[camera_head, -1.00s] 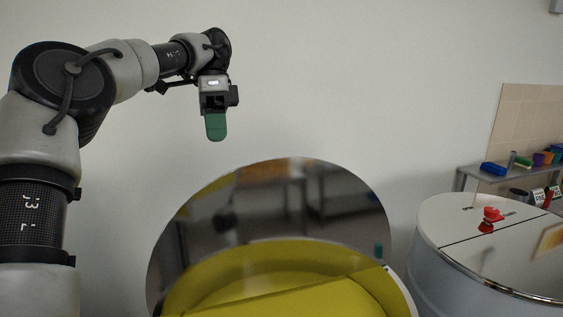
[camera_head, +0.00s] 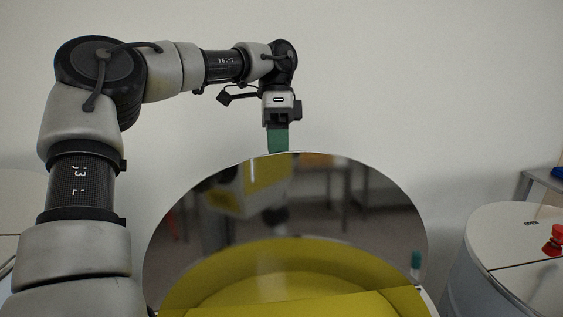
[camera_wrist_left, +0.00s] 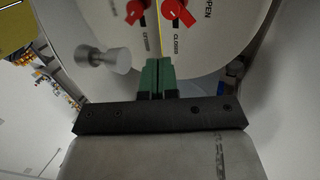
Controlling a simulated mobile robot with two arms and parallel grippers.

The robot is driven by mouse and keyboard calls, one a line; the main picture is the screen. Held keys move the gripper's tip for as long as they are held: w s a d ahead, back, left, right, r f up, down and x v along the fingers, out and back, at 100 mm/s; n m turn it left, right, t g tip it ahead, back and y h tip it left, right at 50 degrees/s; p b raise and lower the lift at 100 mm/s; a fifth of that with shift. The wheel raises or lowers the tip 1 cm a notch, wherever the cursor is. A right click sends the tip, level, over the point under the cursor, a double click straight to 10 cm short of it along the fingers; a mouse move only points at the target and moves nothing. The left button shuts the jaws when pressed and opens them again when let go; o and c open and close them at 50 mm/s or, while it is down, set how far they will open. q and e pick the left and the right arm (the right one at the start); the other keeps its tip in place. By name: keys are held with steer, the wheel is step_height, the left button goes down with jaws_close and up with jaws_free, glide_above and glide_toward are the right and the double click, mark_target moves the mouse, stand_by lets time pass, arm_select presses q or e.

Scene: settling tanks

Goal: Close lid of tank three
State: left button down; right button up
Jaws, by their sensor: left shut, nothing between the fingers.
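A round mirror-like lid (camera_head: 330,205) stands raised over a tank with a yellow part (camera_head: 300,303) at the bottom of the head view. No tank number shows. My left gripper (camera_head: 278,148) points down at the lid's top edge, its tips apparently just behind the rim; contact cannot be told. In the left wrist view, its green fingers (camera_wrist_left: 158,66) are together and empty. They point at the lid's pale outer face (camera_wrist_left: 215,35), which bears a red handle (camera_wrist_left: 178,12), another red handle (camera_wrist_left: 135,11) and OPEN and CLOSED markings. My right gripper is not in view.
A metal knob (camera_wrist_left: 103,58) sticks out at the left in the left wrist view. Another tank (camera_head: 490,235) with a closed pale top and a red handle (camera_head: 554,240) stands at the right. A shelf (camera_head: 540,180) is behind it. The plain wall fills the back.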

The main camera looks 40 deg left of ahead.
mark_target(283, 164)
arm_select(q)
steer(key=s+d+p, duration=0.1)
steer(key=d+f, duration=0.1)
steer(key=s+d+f+p, duration=0.1)
steer(key=shift+s+d+p, duration=0.3)
steer(key=shift+d+p, duration=0.05)
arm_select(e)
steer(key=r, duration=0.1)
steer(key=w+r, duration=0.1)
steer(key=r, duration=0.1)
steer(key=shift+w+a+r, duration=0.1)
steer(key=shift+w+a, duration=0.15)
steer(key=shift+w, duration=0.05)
arm_select(q)
steer(key=shift+a, duration=0.1)
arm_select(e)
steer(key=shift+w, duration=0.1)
